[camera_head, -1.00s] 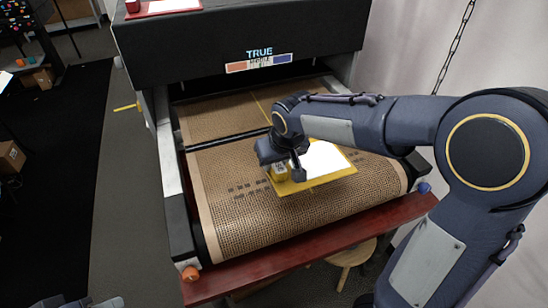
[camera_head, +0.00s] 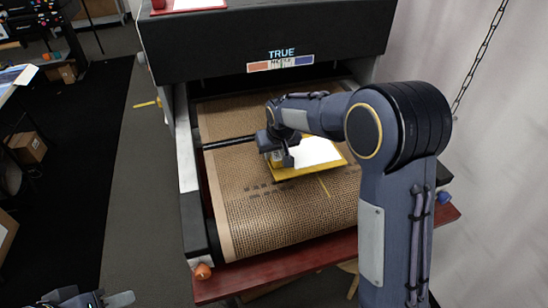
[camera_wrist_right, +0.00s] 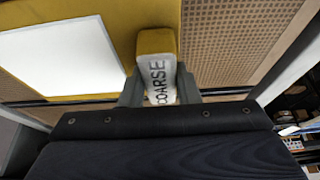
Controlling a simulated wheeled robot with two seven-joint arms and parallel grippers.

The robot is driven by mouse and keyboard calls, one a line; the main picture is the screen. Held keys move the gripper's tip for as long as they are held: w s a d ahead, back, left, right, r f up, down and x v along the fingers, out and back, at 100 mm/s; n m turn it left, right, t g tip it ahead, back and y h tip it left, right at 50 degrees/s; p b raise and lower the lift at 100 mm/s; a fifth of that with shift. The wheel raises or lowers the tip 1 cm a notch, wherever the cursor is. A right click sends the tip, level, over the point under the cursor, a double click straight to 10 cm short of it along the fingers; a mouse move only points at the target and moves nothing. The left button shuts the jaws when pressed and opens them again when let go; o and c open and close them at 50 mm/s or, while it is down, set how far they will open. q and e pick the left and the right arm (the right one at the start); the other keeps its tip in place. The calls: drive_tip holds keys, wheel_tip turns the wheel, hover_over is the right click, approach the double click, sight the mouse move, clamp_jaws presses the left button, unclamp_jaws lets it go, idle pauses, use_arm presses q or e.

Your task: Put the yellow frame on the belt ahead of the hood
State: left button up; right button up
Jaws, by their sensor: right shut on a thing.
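The yellow frame (camera_head: 325,166) has a white panel (camera_head: 318,151) and is over the brown mesh belt (camera_head: 290,212). Whether it touches the belt is unclear. My right gripper (camera_head: 280,152) is shut on its yellow handle; in the right wrist view the handle (camera_wrist_right: 156,50), marked COARSE, sits between the fingers (camera_wrist_right: 158,88). The white panel (camera_wrist_right: 62,55) shows left of it. The black hood (camera_head: 245,45), marked TRUE, stands behind the frame, with bare belt between them. My left gripper (camera_head: 90,299) is at the bottom left edge, partly cut off, its jaws unclear.
A black bar (camera_head: 228,142) crosses the belt left of my right gripper. A dark red ledge (camera_head: 290,270) runs along the belt's front. A chain (camera_head: 480,60) hangs at the right. Cardboard boxes (camera_head: 28,147) stand at the left. The front of the belt is clear.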

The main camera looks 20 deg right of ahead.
drive_tip(key=shift+s+x, duration=0.2)
drive_tip(key=shift+x, duration=0.75)
drive_tip(key=shift+s+x, duration=0.2)
drive_tip(key=shift+x, duration=0.7)
drive_tip(key=shift+f, duration=0.15)
drive_tip(key=shift+f, duration=0.15)
drive_tip(key=o, duration=1)
drive_tip(key=shift+o, duration=0.2)
